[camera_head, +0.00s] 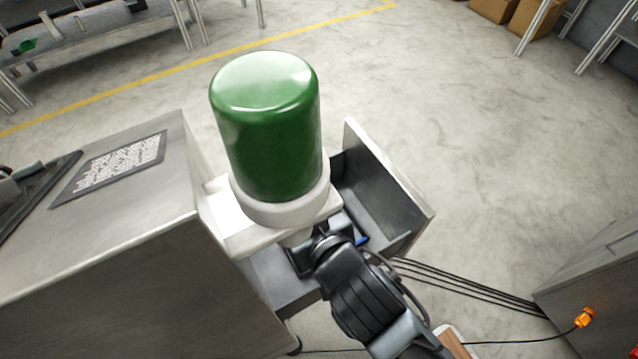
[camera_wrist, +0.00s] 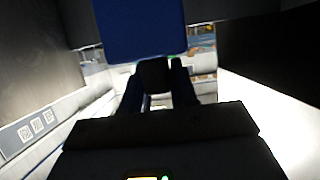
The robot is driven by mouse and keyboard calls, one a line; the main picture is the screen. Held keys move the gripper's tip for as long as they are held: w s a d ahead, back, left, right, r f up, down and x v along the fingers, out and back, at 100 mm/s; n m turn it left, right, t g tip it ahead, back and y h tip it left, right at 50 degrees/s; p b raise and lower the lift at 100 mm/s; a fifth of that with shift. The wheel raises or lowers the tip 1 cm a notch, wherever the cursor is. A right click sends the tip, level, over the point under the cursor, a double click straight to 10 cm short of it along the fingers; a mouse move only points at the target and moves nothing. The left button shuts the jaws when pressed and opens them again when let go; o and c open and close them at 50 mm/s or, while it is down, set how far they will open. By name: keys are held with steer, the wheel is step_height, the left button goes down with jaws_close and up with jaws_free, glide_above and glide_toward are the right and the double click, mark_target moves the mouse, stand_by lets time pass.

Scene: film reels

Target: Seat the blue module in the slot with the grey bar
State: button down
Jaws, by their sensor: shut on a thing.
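The blue module (camera_wrist: 140,30) fills the top middle of the wrist view, close to the camera. My gripper (camera_wrist: 157,78) is shut on it, with a dark block, perhaps its grip, between the fingers. In the head view a small blue patch (camera_head: 362,240) shows beside my gripper (camera_head: 325,243), low in an open grey compartment; the rest of the module is hidden there. I cannot make out the slot with the grey bar in either view, nor whether the module touches anything.
A green dome (camera_head: 268,125) on a white base stands over my gripper. A metal cabinet (camera_head: 120,235) is on the left; the compartment's side panel (camera_head: 385,195) is on the right. The wrist view shows a pale labelled strip (camera_wrist: 38,130) and a bright wall (camera_wrist: 275,110). Cables (camera_head: 470,285) run rightward.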

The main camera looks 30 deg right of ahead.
steer(key=shift+a+f, duration=0.1)
steer(key=shift+a, duration=0.05)
step_height(320, 180, down, 6)
steer(key=b, duration=0.5)
steer(key=shift+r, duration=0.2)
steer(key=shift+f+b, duration=0.35)
steer(key=shift+f, duration=0.25)
stand_by(1.5)
steer(key=c, duration=1.2)
jaws_free()
steer(key=shift+o, duration=0.2)
steer(key=shift+s, duration=0.1)
steer(key=p+v, duration=0.3)
steer(key=v, duration=0.8)
